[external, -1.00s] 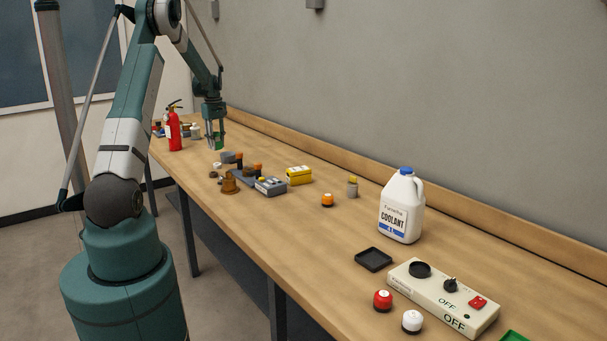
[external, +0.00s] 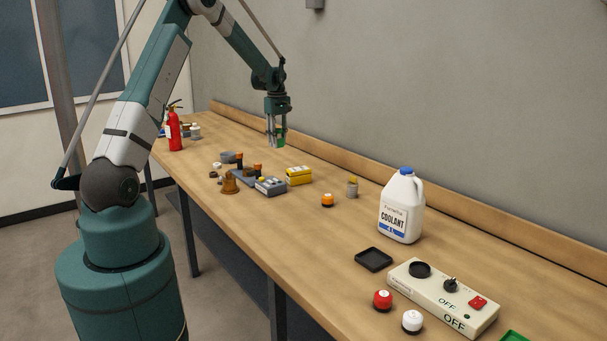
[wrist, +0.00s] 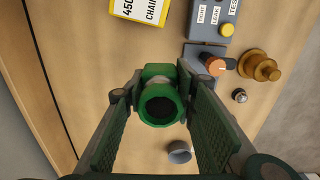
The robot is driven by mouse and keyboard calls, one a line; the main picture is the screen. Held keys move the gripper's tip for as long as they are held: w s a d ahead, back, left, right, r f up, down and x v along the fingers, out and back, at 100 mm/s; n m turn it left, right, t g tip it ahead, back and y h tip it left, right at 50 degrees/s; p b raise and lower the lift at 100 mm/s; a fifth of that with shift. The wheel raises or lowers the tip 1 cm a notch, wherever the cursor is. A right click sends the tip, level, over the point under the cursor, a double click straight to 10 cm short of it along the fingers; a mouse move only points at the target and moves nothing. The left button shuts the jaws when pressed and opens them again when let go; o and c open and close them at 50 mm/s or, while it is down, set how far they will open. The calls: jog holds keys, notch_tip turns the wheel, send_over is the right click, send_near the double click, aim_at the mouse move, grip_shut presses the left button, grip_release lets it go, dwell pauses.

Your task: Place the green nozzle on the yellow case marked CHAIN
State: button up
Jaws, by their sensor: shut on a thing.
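My gripper (external: 276,143) is shut on the green nozzle (wrist: 160,98), which sits between the two finger pads with its dark round opening facing the wrist camera. In the external view the nozzle is a small green patch at the fingers, held above the bench. The yellow case (external: 299,175) lies on the bench below and a little to the right of my gripper. In the wrist view the yellow case (wrist: 140,8) is at the top edge, cut off, with a white label reading "CHAIN". The nozzle is apart from the case.
A blue-grey box with buttons (external: 270,186) stands beside the case, near a brass bell-like part (external: 229,183) and orange knobs (wrist: 213,64). An orange-topped button (external: 327,200), a grey canister (external: 352,187) and a coolant jug (external: 401,207) stand to the right. Bench behind the case is clear.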

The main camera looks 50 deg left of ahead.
jog(key=r+p, duration=0.1)
send_over(299, 169)
jog(key=shift+r+m, duration=0.2)
jog(key=shift+m, duration=0.1)
jog(key=shift+f+p, duration=0.35)
jog(key=shift+f, duration=2.8)
jog(key=shift+f, duration=1.85)
jog(key=shift+f, duration=0.2)
jog(key=o, duration=1)
